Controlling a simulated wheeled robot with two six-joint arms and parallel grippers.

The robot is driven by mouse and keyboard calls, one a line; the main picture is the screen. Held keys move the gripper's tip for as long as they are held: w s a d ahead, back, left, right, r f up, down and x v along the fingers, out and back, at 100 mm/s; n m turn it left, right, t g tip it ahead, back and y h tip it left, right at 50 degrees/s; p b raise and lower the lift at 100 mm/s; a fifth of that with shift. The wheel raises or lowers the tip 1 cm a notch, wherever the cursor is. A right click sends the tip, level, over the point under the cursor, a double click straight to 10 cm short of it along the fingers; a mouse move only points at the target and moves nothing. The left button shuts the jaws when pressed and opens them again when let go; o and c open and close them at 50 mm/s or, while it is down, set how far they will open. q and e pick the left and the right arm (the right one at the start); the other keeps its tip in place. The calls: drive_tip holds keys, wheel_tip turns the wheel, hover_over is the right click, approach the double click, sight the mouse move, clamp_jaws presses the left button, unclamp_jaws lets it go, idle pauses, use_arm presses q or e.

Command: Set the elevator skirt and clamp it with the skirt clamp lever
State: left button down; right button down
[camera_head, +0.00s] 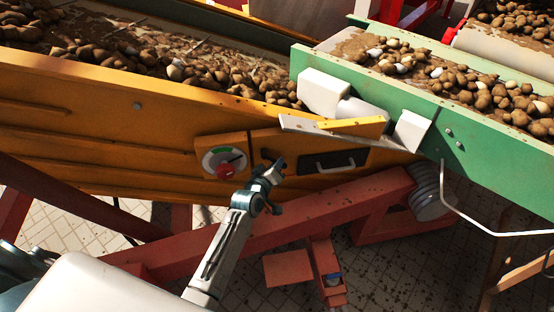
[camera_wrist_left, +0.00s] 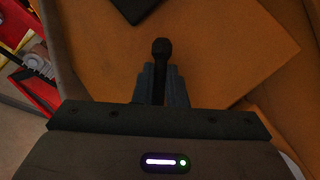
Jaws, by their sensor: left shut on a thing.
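My left gripper (camera_head: 272,174) reaches up to the orange side panel of the elevator (camera_head: 80,130). In the left wrist view its fingers (camera_wrist_left: 161,85) are shut on a dark lever with a round black knob (camera_wrist_left: 161,46), which seems to be the skirt clamp lever. The knob stands out beyond the fingertips; the lever's lower part is hidden between them. A pale strip (camera_head: 300,125) with a yellow strip (camera_head: 352,125) lies tilted along the elevator's upper edge, at the right of the gripper. It looks like the skirt; whether it sits flush I cannot tell. My right gripper is out of view.
The green conveyor (camera_head: 480,150) carries potatoes. A red frame beam (camera_head: 300,215) runs below. Tiled floor shows underneath.

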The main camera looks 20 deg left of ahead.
use_arm(q)
drive_tip(key=shift+s+a+f+m+g+y+p, duration=0.25)
drive_tip(key=shift+a+m+g+y+p, duration=0.45)
drive_tip(key=shift+p, duration=0.8)
drive_tip(key=shift+s+a+f+m+g+y+p, duration=0.2)
drive_tip(key=shift+s+a+m+g+y+p, duration=0.2)
drive_tip(key=shift+m+g+y+p, duration=0.85)
drive_tip(key=shift+s+a+f+m+g+y+p, duration=0.25)
drive_tip(key=shift+a+m+p, duration=0.35)
drive_tip(key=shift+p, duration=1.2)
drive_tip(key=shift+s, duration=0.1)
drive_tip(key=c, duration=1.5)
unclamp_jaws()
drive_tip(key=shift+d+r, duration=0.1)
drive_tip(key=shift+b+v, duration=0.7)
drive_tip(key=shift+v, duration=4.65)
